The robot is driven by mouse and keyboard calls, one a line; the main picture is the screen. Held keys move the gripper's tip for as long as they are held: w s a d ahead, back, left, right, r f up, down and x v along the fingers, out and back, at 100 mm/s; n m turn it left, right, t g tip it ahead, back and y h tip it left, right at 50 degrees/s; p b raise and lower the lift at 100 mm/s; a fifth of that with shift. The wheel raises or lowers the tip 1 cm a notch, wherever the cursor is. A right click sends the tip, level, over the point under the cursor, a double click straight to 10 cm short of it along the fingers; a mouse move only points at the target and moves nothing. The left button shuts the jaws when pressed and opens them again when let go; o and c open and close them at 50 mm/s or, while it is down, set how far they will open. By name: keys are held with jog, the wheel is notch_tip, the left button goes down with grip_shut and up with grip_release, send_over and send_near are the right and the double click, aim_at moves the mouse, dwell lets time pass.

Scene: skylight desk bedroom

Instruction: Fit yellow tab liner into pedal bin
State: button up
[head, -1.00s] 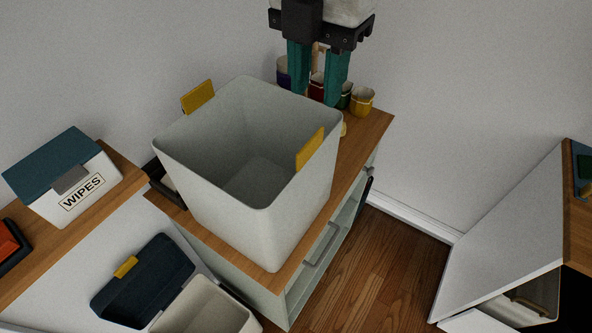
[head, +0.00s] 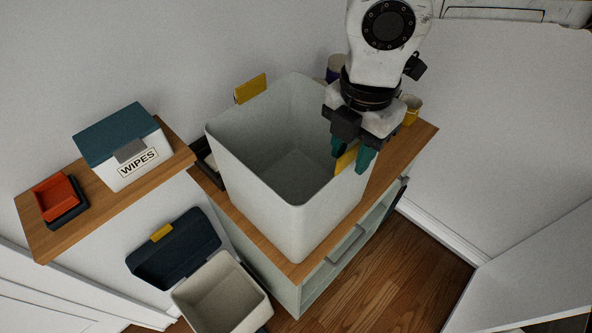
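The liner (head: 275,210) is a large pale square bin with two yellow tabs on its rim. It stands upright on a wooden-topped cabinet, empty inside. The far-left tab (head: 251,88) is free. My gripper (head: 351,153) points down at the right tab (head: 346,159), with one teal finger on either side of it. The fingers look apart, and contact with the tab cannot be made out. The pedal bin (head: 222,296) is low at the front left, pale with an open dark lid (head: 174,249) that carries a small yellow tab.
The cabinet top (head: 405,150) has cups at the back right, partly hidden by my arm. A wooden shelf (head: 60,233) at left holds a wipes box (head: 122,147) and a red tray (head: 57,197). Wooden floor (head: 400,265) is clear right of the cabinet. A white panel stands at lower right.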

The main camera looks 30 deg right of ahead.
jog(key=shift+f, duration=0.1)
jog(key=shift+c, duration=0.3)
grip_shut()
